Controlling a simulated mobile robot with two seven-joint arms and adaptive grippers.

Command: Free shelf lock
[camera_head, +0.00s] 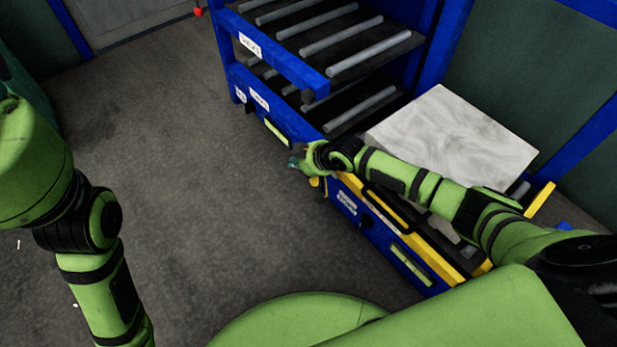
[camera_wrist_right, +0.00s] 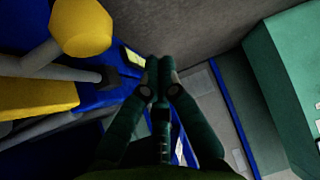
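The blue shelf rack (camera_head: 290,62) stands at the centre and right of the head view. I cannot pick out the shelf lock with certainty. A small yellow part (camera_head: 318,186) shows just below my right gripper (camera_head: 296,163), at the rack's front edge. In the right wrist view, a yellow faceted knob (camera_wrist_right: 82,28) on a grey rod lies to the left, apart from the fingers. My right gripper's fingertips (camera_wrist_right: 158,64) come together with nothing visible held. My left arm shows at the left, but its gripper is outside the picture.
A pale marbled block (camera_head: 455,135) rests on the lower right of the rack. A yellow-edged cart or shelf with a black handle (camera_head: 395,208) sits below my right forearm. Grey rollers (camera_head: 375,53) line the shelves. The floor (camera_head: 185,170) left of the rack is clear.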

